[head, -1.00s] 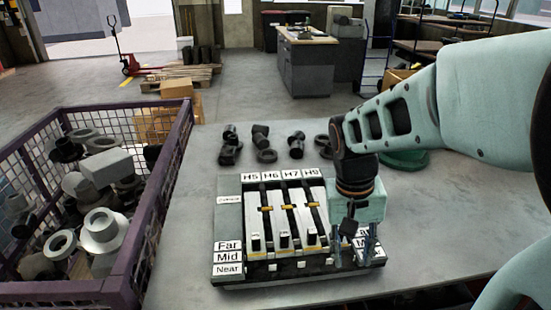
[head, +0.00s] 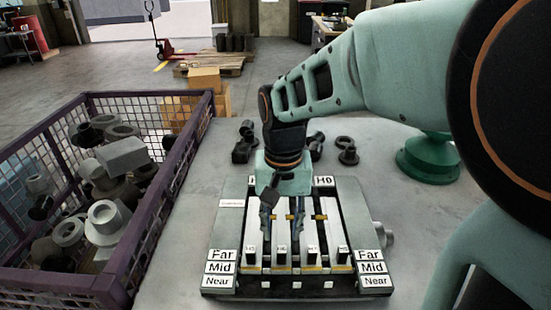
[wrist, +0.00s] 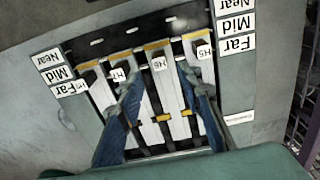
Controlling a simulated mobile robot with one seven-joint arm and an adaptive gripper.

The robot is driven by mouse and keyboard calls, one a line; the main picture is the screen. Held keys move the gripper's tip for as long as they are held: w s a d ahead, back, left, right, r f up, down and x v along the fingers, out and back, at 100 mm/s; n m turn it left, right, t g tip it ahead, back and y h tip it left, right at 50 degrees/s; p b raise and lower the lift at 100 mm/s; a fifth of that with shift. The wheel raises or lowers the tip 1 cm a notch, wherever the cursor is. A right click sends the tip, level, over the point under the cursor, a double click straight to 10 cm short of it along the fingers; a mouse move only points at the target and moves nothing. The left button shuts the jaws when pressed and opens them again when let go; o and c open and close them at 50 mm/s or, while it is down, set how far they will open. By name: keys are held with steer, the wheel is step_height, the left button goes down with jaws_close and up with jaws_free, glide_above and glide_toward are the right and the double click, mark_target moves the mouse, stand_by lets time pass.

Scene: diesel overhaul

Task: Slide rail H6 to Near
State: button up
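The rail unit (head: 230,235) lies on the table with several pale rails side by side, each with a black upright handle. The H6 handle (head: 281,253) is second from the left; it also shows in the wrist view (wrist: 158,64), where the unit appears upside down. It stands roughly level with the other handles, beside the Far and Mid labels; its exact row is unclear. My gripper (head: 283,230) is open and empty above the unit. In the wrist view its fingers (wrist: 158,85) lie on either side of the H6 rail, on its far side of the handle. Contact is not visible.
Handles H5 (head: 250,255) and H7 (head: 312,255) stand close on either side. A purple mesh crate (head: 150,240) of metal parts is at the left. Loose dark fittings (head: 347,150) lie behind the unit. Bare table (head: 400,215) is at the right.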

mark_target(281, 249)
step_height(281, 249, down, 8)
steer(key=shift+c, duration=0.2)
jaws_close()
stand_by(0.4)
